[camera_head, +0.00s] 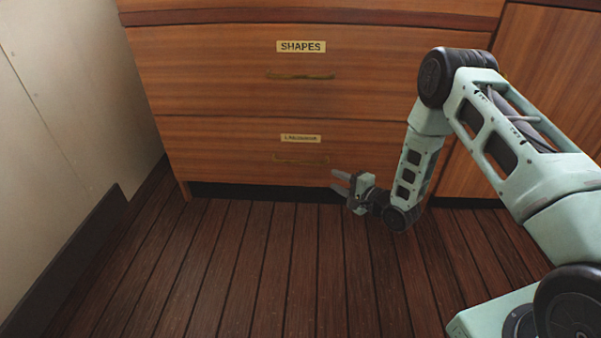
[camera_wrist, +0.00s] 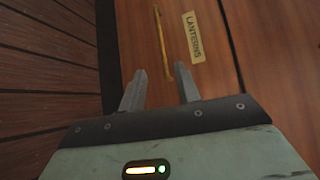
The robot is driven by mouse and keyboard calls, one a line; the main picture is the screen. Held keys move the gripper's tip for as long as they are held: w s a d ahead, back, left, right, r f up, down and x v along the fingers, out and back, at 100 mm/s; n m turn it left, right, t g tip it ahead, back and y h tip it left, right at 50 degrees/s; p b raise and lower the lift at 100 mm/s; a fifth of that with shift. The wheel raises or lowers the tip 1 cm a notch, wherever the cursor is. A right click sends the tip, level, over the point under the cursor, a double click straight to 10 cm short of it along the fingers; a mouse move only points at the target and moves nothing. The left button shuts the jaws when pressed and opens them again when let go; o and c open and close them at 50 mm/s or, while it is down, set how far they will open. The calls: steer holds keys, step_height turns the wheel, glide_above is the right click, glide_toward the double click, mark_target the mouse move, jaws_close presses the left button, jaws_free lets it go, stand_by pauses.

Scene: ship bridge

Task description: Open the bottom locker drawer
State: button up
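The bottom locker drawer (camera_head: 230,150) is a wooden front with a small label and a thin brass handle (camera_head: 300,160); it looks shut, flush with the drawer above. In the wrist view its label (camera_wrist: 193,37) reads LANTERNS, and the handle (camera_wrist: 162,45) runs beside it. My gripper (camera_head: 342,182) is low, just right of and below the handle, near the drawer's bottom edge. In the wrist view my gripper (camera_wrist: 160,82) has its two fingers apart with nothing held. The near end of the handle shows between the fingertips; I cannot tell the remaining distance.
The upper drawer (camera_head: 210,75), labelled SHAPES, has its own brass handle (camera_head: 300,77) and is shut. A pale wall (camera_head: 60,110) with a dark skirting (camera_head: 70,250) stands at left. The plank floor (camera_head: 240,260) before the drawers is clear.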

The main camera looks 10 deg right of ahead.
mark_target(301, 162)
steer(key=shift+b+x, duration=4.25)
steer(key=shift+x, duration=4.35)
steer(key=shift+r, duration=0.1)
jaws_close()
